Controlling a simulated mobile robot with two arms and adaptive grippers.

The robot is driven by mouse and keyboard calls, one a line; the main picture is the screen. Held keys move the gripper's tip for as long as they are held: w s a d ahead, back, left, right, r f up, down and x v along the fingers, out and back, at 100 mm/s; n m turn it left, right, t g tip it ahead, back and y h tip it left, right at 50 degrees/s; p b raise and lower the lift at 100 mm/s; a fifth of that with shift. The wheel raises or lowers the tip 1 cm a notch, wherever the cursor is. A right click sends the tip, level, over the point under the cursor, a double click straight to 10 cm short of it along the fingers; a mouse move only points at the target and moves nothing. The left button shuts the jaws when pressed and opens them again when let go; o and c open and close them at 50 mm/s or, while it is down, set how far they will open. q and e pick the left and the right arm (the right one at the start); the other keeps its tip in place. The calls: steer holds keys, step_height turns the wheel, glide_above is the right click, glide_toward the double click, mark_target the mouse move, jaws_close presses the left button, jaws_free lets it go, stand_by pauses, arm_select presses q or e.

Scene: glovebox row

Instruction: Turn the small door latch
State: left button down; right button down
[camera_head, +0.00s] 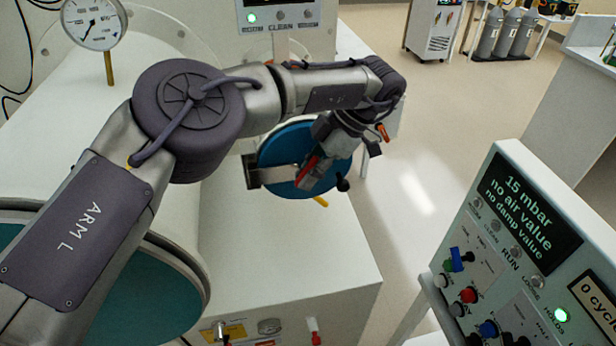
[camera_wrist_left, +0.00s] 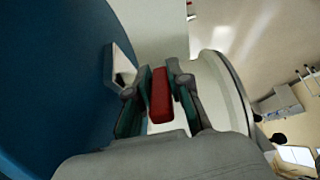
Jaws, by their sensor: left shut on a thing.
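The small round blue door (camera_head: 278,149) faces out from the white box end in the head view, with a metal bar (camera_head: 272,175) across it. It fills the left of the wrist view (camera_wrist_left: 45,80). The red latch handle (camera_head: 307,169) stands in front of the door. In the wrist view the red latch handle (camera_wrist_left: 160,95) sits between the two fingers. My left gripper (camera_head: 313,173) is shut on it, with a finger on either side (camera_wrist_left: 160,92). The arm hides part of the door's upper edge. My right gripper is in neither view.
A control panel (camera_head: 520,245) with a lit display and knobs stands at the right. A larger teal port (camera_head: 150,295) is at the lower left. A pressure gauge (camera_head: 95,22) rises at the upper left. Open floor (camera_head: 425,140) lies beyond the box.

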arm_select(q)
steer(key=shift+y, duration=0.6)
steer(key=c, duration=1.4)
jaws_free()
steer(key=shift+o, duration=0.2)
